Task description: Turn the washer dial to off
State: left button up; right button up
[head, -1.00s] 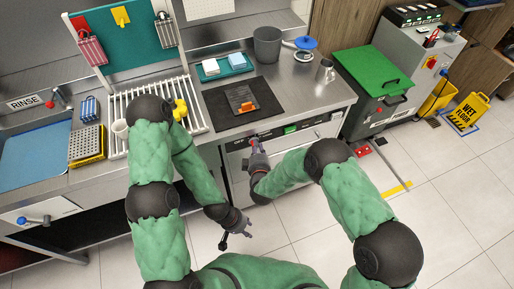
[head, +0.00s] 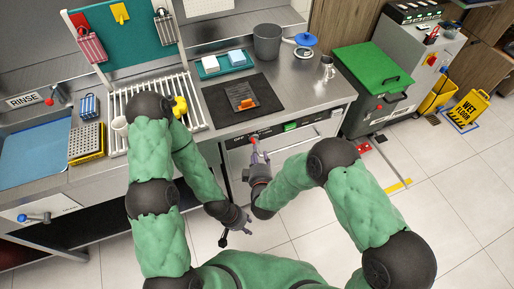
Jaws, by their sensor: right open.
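The washer (head: 300,142) is the undercounter unit below the steel counter, with a dark control strip on its front. Its dial (head: 254,139) is a small red spot at the left of that strip, and its setting is too small to read. A green panel (head: 290,127) sits further right on the strip. My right gripper (head: 259,156) is open just in front of and below the dial. I cannot tell whether it touches the dial. My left gripper (head: 236,232) hangs low over the floor, away from the washer; its fingers are too small to read.
The counter above holds a dark mat (head: 268,100) with an orange item, a grey bucket (head: 267,42) and a metal jug (head: 327,68). A green-lidded bin (head: 372,70) stands right of the counter.

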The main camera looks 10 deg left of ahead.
jog(key=shift+v, duration=2.65)
jog(key=s+d+f+m+g, duration=0.4)
jog(key=d+f+m+g, duration=0.1)
jog(key=d+f, duration=0.2)
jog(key=s+d+f+m+g, duration=0.4)
jog(key=d+f+m+g, duration=0.15)
jog(key=f, duration=0.25)
jog(key=s+d+f+m+g, duration=0.1)
jog(key=s+d+m+g, duration=0.2)
jog(key=s, duration=0.6)
jog(key=shift+s+d+f+m+g, duration=0.15)
jog(key=shift+d+f+m+g, duration=0.15)
jog(key=shift+d+m, duration=0.4)
jog(key=shift+d, duration=0.1)
